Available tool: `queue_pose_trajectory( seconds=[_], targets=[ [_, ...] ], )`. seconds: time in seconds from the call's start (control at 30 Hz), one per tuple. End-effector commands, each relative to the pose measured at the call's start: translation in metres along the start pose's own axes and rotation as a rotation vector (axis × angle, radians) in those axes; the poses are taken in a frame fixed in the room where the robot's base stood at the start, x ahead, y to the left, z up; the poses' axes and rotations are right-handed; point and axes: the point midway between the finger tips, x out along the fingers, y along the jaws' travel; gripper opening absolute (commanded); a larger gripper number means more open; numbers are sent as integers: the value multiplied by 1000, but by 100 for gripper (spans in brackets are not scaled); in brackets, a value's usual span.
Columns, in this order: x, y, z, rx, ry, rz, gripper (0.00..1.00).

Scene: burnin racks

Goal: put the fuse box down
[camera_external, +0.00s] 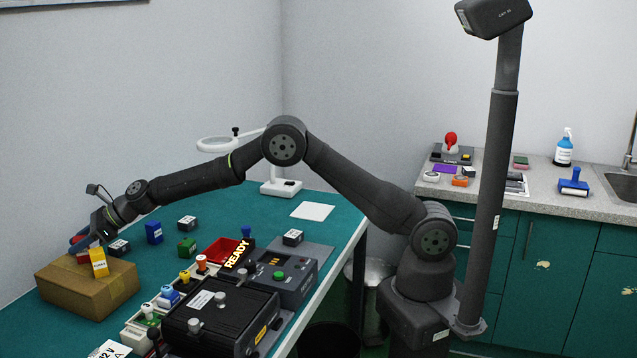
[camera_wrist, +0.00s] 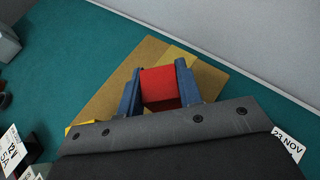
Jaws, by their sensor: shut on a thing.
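The red fuse box (camera_wrist: 160,85) is held between the two blue fingers of my gripper (camera_wrist: 159,90) in the wrist view. In the external view my gripper (camera_external: 80,242) is at the far left, low over a brown cardboard box (camera_external: 72,297), and the fingers are partly hidden. A little of the red box (camera_external: 85,255) shows there, behind a yellow labelled box that stands on the carton. The carton's top (camera_wrist: 112,102) lies beneath the red box in the wrist view. I cannot tell whether the red box touches it.
The yellow box (camera_external: 98,262) stands close beside my gripper. Blue (camera_external: 154,233), green (camera_external: 187,247) and dark labelled boxes stand to the right on the green table. A black tester (camera_external: 215,320), a red bin (camera_external: 222,250) and a magnifier lamp (camera_external: 217,144) are farther right.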

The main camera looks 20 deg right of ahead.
Motion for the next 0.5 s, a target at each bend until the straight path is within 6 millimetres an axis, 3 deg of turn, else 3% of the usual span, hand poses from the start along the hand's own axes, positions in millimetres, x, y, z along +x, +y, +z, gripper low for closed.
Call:
queue_pose_trajectory(
  seconds=[0.27, 0.3, 0.4, 0.5],
  targets=[
    [0, 0, -1, 0, 0, 0, 6],
    [1, 0, -2, 0, 0, 0, 34],
    [1, 0, -2, 0, -1, 0, 54],
    [1, 0, -2, 0, -1, 0, 55]
  ],
)
